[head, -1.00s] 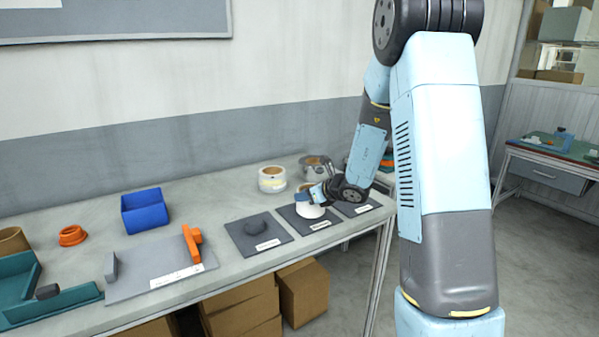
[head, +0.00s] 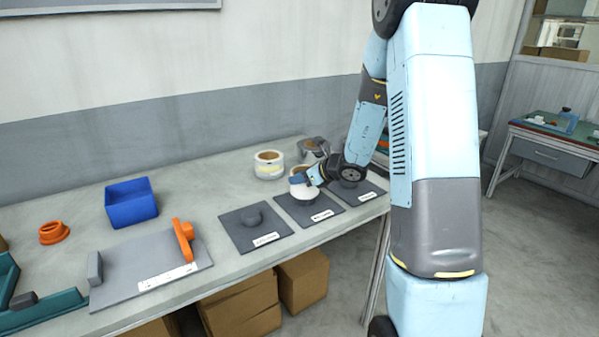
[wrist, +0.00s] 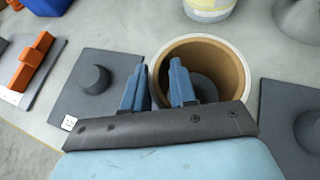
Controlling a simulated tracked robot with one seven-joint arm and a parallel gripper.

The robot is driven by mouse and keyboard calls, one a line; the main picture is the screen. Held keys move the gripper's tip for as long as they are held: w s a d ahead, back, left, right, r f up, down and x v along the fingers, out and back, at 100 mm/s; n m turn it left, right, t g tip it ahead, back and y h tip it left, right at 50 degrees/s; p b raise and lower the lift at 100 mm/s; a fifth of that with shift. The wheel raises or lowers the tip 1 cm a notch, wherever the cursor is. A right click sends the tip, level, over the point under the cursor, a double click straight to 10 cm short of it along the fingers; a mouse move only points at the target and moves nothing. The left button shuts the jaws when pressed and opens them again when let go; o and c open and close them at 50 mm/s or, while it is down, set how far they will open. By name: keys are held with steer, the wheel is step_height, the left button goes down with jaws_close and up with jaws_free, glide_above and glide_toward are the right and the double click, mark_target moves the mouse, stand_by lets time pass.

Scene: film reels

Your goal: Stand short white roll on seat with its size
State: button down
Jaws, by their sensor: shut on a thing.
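The short white roll (head: 303,192) has a brown core and is upright at the middle dark seat plate (head: 322,216). My gripper (head: 309,179) is shut on its wall at the near left side. In the wrist view, one finger of my gripper (wrist: 158,88) is outside the roll and one is inside its bore. The roll's pale rim (wrist: 243,58) shows there, with something dark and round down in the bore. I cannot tell whether the roll touches the plate. The left seat (head: 245,232) has an empty dark post. The right seat (head: 370,189) is partly behind my arm.
Another white roll (head: 269,164) stands behind the seats, with a grey metallic object (head: 311,148) beside it. To the left are a blue bin (head: 131,204), a grey board (head: 140,265) with an orange upright, and an orange ring (head: 54,233). Cardboard boxes are below.

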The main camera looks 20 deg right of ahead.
mark_target(305, 186)
steer(key=shift+f, duration=1.15)
steer(key=shift+s, duration=0.3)
stand_by(0.6)
steer(key=shift+f, duration=0.4)
stand_by(0.3)
steer(key=c, duration=1.2)
jaws_free()
steer(key=shift+v, duration=5.55)
